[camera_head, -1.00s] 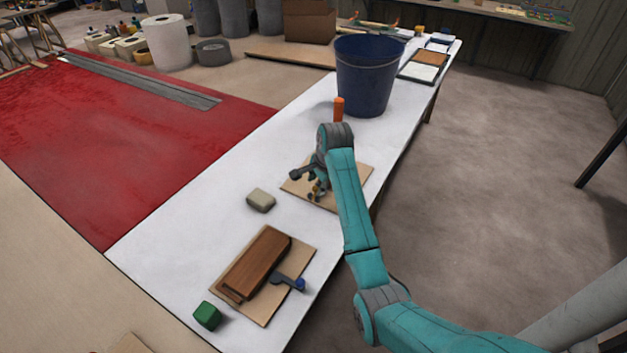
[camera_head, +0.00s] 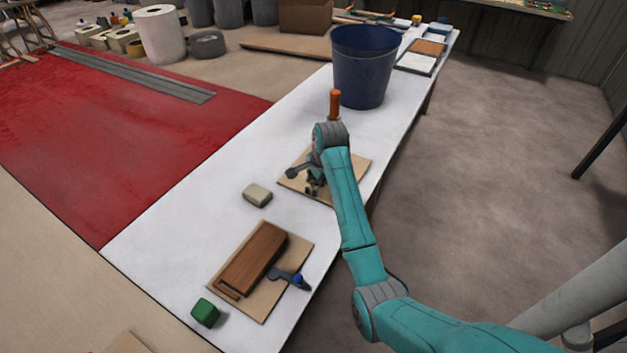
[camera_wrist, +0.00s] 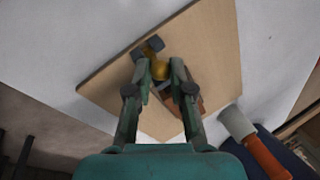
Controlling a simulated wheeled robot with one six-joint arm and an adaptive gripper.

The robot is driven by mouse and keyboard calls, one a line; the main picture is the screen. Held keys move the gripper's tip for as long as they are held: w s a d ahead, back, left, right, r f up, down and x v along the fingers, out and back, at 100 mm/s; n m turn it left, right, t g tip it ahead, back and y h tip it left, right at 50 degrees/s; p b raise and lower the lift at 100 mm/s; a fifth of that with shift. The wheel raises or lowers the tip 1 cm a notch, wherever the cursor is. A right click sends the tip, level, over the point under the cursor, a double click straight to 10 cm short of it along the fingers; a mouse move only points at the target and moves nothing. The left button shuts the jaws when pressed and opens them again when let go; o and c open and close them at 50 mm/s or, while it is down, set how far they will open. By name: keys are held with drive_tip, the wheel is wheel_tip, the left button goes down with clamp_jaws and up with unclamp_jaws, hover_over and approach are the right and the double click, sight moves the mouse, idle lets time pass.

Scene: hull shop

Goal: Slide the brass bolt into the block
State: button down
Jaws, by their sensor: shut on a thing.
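My gripper (camera_wrist: 158,76) is closed around a small brass piece, which looks like the knob of the brass bolt (camera_wrist: 160,69). More brass shows just beyond the fingertips, between dark grey parts (camera_wrist: 184,88) on a tan board (camera_wrist: 215,45). A brownish block-like part lies beside the right finger, partly hidden by it. In the head view my gripper (camera_head: 314,186) is low over the same board (camera_head: 350,170), and my arm hides much of it. How far the bolt is in the block cannot be told.
A beige block (camera_head: 257,194) and a green block (camera_head: 205,312) lie on the white table. An orange-handled thing (camera_head: 335,104) and a blue bucket (camera_head: 362,70) stand behind my gripper.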

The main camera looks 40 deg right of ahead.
drive_tip(key=shift+w+d, duration=0.3)
drive_tip(key=shift+d, duration=0.5)
drive_tip(key=shift+w+d, duration=0.25)
drive_tip(key=shift+d, duration=0.5)
drive_tip(key=c, duration=1)
unclamp_jaws()
drive_tip(key=shift+d, duration=0.1)
drive_tip(key=shift+c, duration=0.2)
drive_tip(key=v, duration=1.2)
drive_tip(key=shift+w, duration=0.1)
